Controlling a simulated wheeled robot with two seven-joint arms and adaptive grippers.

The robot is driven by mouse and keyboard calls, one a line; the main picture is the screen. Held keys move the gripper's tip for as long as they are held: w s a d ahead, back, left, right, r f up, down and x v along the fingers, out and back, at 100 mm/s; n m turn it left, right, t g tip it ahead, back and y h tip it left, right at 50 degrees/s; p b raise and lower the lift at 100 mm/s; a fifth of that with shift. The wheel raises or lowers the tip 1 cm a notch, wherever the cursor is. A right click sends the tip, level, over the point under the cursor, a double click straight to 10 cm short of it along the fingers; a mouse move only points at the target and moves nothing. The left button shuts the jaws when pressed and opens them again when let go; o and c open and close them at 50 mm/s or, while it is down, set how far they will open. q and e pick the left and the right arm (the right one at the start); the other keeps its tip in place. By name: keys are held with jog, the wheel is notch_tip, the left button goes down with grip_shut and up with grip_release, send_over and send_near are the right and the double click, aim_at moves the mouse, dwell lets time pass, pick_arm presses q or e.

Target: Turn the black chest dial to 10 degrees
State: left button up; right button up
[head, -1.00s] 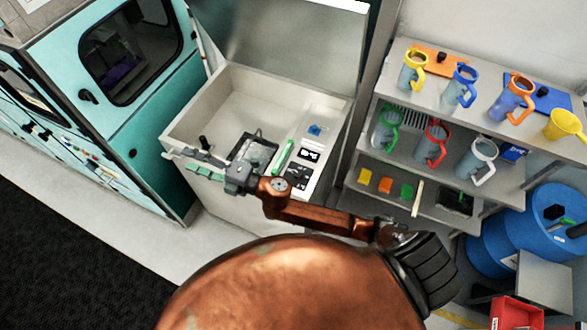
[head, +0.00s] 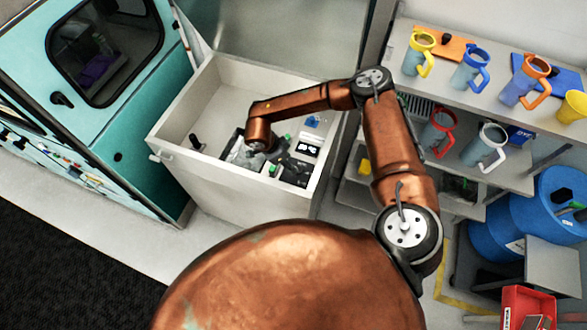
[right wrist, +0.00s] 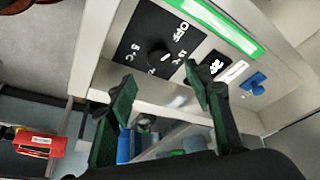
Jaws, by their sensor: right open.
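The black dial (right wrist: 158,57) is a round knob on a black panel (right wrist: 140,35) with white markings, in the right wrist view. A small pale mark shows on the knob, but I cannot read its angle. In the head view the black panel (head: 296,173) is inside the open white chest (head: 232,188), on its right side; the knob is too small to make out there. My right gripper (right wrist: 158,88) is open and empty, its two green-padded fingers spread below the dial in the wrist view, apart from it. In the head view my arm partly hides the gripper (head: 243,152).
A green strip (right wrist: 212,22), a small black-and-white panel (right wrist: 214,65) and a blue piece (right wrist: 254,84) lie near the dial. A black upright handle (head: 196,142) stands in the chest's left part. A shelf with mugs (head: 480,145) stands to the right.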

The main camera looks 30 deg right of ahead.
jog(key=p+x, duration=0.1)
jog(key=x, duration=0.6)
jog(key=shift+d+f+p, duration=0.2)
jog(key=shift+f+p, duration=0.2)
jog(key=shift+c, duration=0.3)
jog(key=shift+c, duration=0.8)
jog(key=c, duration=0.9)
jog(key=shift+c, duration=0.2)
